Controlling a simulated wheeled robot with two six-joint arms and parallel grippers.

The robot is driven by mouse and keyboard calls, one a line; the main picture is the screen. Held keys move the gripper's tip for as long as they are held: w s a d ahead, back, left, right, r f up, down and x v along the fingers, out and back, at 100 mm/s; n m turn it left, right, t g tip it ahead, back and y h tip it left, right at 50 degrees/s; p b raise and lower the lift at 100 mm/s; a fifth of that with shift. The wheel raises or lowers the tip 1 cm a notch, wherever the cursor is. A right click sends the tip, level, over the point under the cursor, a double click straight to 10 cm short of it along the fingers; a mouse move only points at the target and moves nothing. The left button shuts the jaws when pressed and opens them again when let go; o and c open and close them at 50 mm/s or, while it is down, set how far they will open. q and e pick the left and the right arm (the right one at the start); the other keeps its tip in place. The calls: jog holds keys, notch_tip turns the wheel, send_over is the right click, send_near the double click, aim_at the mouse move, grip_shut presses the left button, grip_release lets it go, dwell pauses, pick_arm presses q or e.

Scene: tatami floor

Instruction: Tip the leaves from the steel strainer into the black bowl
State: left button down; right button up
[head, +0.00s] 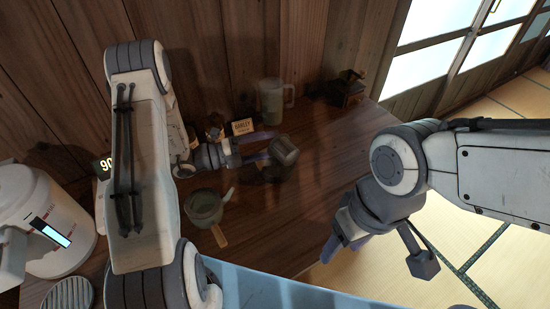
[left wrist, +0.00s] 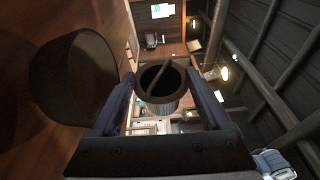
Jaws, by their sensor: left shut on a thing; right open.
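The steel strainer (head: 286,150) is a small grey cup held tilted between the fingers of my left gripper (head: 266,147), above the wooden table. In the left wrist view the strainer (left wrist: 166,98) sits between both fingers, with a thin bar across its dark mouth; I cannot make out leaves inside. A dark round vessel, apparently the black bowl (head: 272,173), is under the strainer and partly hidden; it seems to be the large dark round shape (left wrist: 72,80) in the left wrist view. My right gripper (head: 344,248) is open and empty near the table's right front edge.
A dark green teapot (head: 204,207) stands left of the bowl, with a wooden piece (head: 219,236) before it. A white kettle (head: 50,225) is far left. A barley sign (head: 242,127), a pitcher (head: 270,102) and a dark grinder (head: 347,88) stand behind. The table's right middle is clear.

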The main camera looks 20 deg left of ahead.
pick_arm(q)
jog(key=shift+w+a+f+n+h+p, duration=0.15)
jog(key=shift+n+p, duration=0.15)
jog(key=shift+n, duration=0.2)
jog(key=shift+a+r+n+h+p, duration=0.15)
jog(key=shift+n+p, duration=0.1)
jog(key=shift+n, duration=0.25)
dwell(0.4)
jog(key=shift+f, duration=0.1)
